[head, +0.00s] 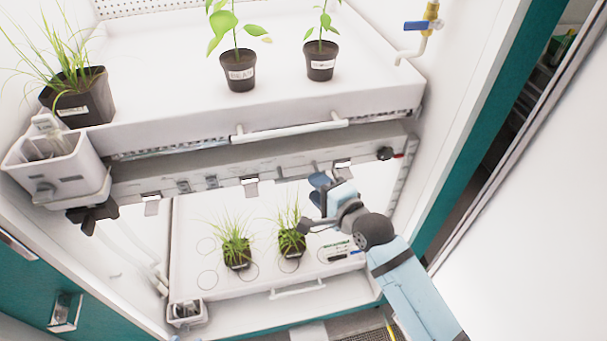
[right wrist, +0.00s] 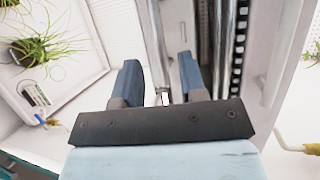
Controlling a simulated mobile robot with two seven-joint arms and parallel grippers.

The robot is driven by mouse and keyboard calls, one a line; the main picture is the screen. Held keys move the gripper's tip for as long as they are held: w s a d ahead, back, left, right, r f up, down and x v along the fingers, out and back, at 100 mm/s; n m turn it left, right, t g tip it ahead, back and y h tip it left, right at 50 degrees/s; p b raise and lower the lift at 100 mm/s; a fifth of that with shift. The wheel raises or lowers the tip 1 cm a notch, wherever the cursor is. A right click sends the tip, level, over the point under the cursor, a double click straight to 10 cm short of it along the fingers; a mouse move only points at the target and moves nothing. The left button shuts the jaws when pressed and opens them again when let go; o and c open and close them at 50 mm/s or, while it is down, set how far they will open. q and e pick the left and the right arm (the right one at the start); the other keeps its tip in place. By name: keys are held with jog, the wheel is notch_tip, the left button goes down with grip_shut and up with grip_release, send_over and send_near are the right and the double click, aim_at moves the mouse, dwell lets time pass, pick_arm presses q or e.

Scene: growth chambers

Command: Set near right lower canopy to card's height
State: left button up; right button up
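The lower canopy (head: 220,172) is a grey bar with several clips, spanning the chamber below the upper shelf. A black knob (head: 384,153) is at its right end and a black clamp (head: 92,214) at its left end. My right gripper (head: 318,190) is in front of the canopy's right part. In the right wrist view its blue fingers (right wrist: 160,82) are apart, with a small pale tab (right wrist: 165,98) between them. My left gripper is not in view.
Two grass pots (head: 236,252) (head: 292,242) stand on the lower tray (head: 215,290). Potted plants stand on the upper shelf (head: 165,110). A white bin (head: 55,165) hangs at the left. A tap (head: 415,40) and the teal door frame (head: 480,130) are at the right.

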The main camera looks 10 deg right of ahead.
aim_at(303, 177)
jog(key=x, duration=0.5)
jog(key=shift+w+a+f, duration=0.1)
jog(key=shift+w+a, duration=0.05)
jog(key=shift+w, duration=0.15)
grip_shut()
